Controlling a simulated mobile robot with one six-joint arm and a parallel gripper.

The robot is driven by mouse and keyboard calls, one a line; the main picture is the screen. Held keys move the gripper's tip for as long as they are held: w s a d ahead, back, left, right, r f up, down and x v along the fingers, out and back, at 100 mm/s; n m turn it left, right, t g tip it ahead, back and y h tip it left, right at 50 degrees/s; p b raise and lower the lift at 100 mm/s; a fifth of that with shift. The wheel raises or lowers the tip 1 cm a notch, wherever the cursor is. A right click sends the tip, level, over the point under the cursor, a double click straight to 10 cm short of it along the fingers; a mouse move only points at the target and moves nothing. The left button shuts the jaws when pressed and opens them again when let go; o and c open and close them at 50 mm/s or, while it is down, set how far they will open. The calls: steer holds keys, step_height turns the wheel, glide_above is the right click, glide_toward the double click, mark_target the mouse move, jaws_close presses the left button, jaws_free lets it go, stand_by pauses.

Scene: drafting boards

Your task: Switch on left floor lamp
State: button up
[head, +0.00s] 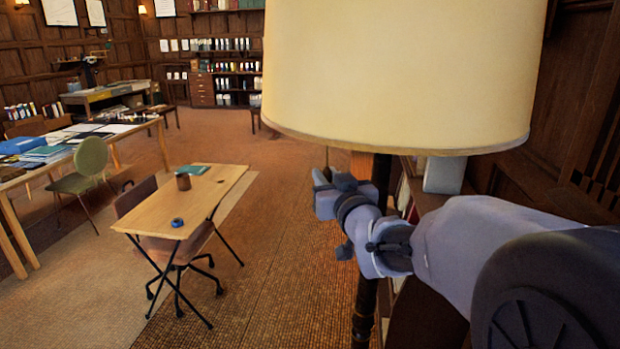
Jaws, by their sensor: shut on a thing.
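The floor lamp's large cream shade (400,70) fills the upper middle of the head view, close to me. Its dark pole (364,300) runs down behind my arm. A thin pull cord (327,157) shows just under the shade's lower rim, left of the pole. My gripper (322,186) is beneath the rim at the cord's lower end, shut on it. The fingertips are small and partly hidden by the wrist. The bulb is hidden inside the shade, and I cannot tell whether the lamp is lit.
A small wooden table (215,190) with a cup and a dark chair (135,195) stand to the left. Beyond are a green chair (90,160) and a long desk. A bookcase and wood-panelled wall are close on the right. Carpet between table and lamp is clear.

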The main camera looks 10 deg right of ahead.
steer(key=shift+f, duration=0.2)
steer(key=shift+f+b, duration=0.55)
steer(key=shift+b, duration=0.4)
steer(key=o, duration=0.9)
steer(key=shift+r, duration=0.1)
steer(key=s, duration=0.2)
steer(key=s+b, duration=0.1)
steer(key=s, duration=0.2)
steer(key=s+d+b, duration=0.1)
steer(key=s, duration=0.2)
